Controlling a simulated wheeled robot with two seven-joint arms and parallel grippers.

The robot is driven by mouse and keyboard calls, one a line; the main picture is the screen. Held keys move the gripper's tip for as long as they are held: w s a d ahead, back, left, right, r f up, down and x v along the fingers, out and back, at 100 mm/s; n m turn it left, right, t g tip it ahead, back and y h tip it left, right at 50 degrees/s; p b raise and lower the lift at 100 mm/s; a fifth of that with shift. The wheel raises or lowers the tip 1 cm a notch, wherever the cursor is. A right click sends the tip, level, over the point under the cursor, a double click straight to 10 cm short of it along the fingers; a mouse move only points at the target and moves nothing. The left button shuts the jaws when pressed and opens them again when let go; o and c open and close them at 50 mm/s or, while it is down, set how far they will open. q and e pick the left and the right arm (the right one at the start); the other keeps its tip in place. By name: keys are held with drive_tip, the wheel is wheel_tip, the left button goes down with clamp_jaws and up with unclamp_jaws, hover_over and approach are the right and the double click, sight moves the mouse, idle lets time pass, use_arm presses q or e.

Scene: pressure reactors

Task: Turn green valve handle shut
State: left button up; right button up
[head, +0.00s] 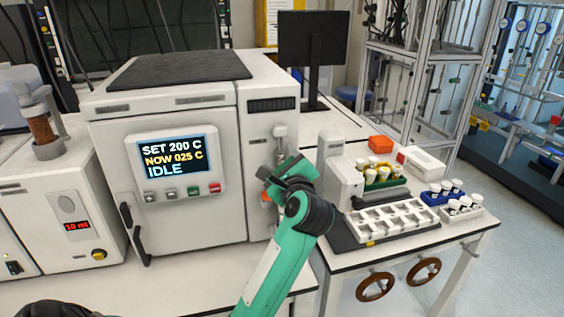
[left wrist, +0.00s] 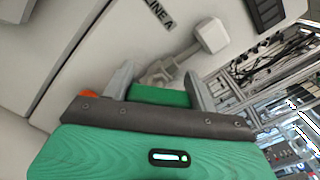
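My left gripper (head: 278,172) is at the right side of the reactor's front, by a grey valve fitting (head: 280,138). In the left wrist view, its two grey fingers (left wrist: 160,87) stand wide apart. A green bar (left wrist: 160,96), which looks like the green valve handle, lies between them. I cannot tell whether the fingers touch it. The grey fitting (left wrist: 160,74) shows just beyond, under the "LINE A" label (left wrist: 158,14). In the head view my gripper hides the green handle. My right gripper is not in view.
The reactor's display (head: 175,158) reads SET 200 C, NOW 025 C, IDLE. An orange part (left wrist: 89,95) is close to the left finger. To the right, a side table holds a white tray (head: 392,222) and vial racks (head: 441,196). The bench front is mostly clear.

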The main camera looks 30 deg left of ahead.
use_arm(q)
drive_tip(key=shift+m, duration=0.3)
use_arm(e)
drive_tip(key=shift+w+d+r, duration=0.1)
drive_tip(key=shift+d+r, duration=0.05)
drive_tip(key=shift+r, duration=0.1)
use_arm(q)
drive_tip(key=shift+p, duration=0.4)
drive_tip(key=shift+r+m+p, duration=0.1)
drive_tip(key=shift+m+p, duration=0.35)
drive_tip(key=shift+m, duration=0.45)
drive_tip(key=shift+m+p, duration=0.3)
drive_tip(key=m+p, duration=0.2)
drive_tip(key=m, duration=0.1)
drive_tip(key=shift+w, duration=0.1)
drive_tip(key=shift+d+m+p, duration=0.1)
drive_tip(key=shift+m+p, duration=0.6)
drive_tip(key=shift+m, duration=0.2)
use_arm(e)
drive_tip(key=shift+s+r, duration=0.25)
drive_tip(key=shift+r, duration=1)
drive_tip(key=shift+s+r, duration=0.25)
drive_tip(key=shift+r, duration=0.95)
